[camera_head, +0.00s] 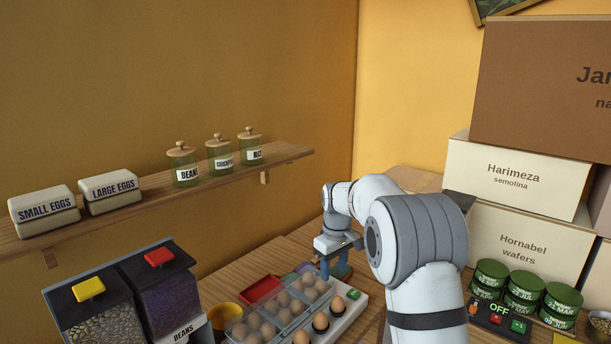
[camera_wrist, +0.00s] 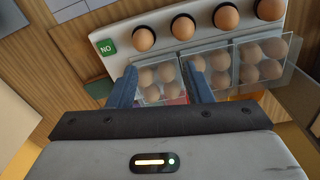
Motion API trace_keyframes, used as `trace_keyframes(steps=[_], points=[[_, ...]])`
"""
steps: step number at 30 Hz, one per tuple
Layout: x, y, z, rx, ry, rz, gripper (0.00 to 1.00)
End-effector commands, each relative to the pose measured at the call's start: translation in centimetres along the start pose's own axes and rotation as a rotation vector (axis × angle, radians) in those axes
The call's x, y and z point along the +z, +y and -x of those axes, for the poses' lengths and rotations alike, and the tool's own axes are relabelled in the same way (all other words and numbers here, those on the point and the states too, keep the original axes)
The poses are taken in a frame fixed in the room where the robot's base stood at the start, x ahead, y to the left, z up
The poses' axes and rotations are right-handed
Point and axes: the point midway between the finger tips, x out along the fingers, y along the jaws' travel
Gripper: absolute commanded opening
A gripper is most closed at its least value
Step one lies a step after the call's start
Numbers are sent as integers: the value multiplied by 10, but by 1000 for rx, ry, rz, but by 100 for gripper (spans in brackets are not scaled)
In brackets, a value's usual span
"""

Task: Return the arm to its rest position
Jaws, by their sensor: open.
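My arm (camera_head: 415,240) reaches out over the wooden counter. My gripper (camera_head: 336,262) points down above the counter, just past the egg tester's far end. In the wrist view my gripper (camera_wrist: 160,72) shows two blue fingers spread apart, with no object held between them. Clear egg boxes with brown eggs (camera_wrist: 158,88) show behind and beyond the fingers. Whether the fingers touch anything is not clear.
A white egg holder (camera_head: 348,307) with eggs lies beside the clear egg boxes (camera_head: 268,325). Stacked green tins (camera_head: 524,289) and cartons (camera_head: 512,178) stand on the right. A shelf (camera_head: 150,193) with jars runs along the left wall. Bean dispensers (camera_head: 160,290) stand front left.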

Motion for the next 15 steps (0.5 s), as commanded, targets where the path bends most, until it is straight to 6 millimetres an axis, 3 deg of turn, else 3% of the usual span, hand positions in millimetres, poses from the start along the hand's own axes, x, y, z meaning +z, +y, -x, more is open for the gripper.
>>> trace_keyframes(steps=[1,6,15], points=[[14,-4,17,8,12,-29,45],[71,-25,59,27,45,-150,45],[181,-76,99,55,107,-366,45]])
